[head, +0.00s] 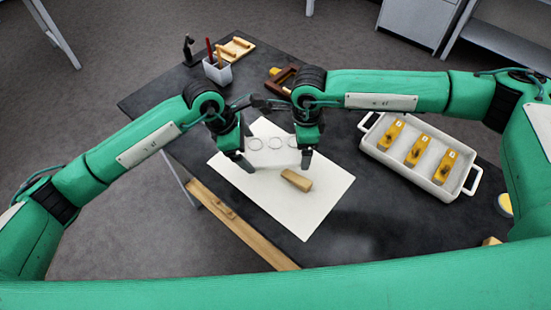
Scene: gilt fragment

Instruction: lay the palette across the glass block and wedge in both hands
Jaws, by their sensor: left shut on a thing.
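The palette (270,151) is a pale strip with three round wells. It spans between my two grippers above a white sheet (318,208). My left gripper (243,161) is shut on its left end. My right gripper (306,160) is at its right end and looks closed on it. A tan, tapered wooden piece (297,180), which looks like the wedge, lies on the sheet just in front of the palette's right end. I cannot make out the glass block. Whether the palette touches anything below is unclear.
A white handled tray (400,170) with three yellow blocks (417,150) stands on the right. A cup with sticks (217,72), a wooden board (237,50) and a brown wooden object (282,78) are at the back. A wooden rail (240,225) runs along the near left edge.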

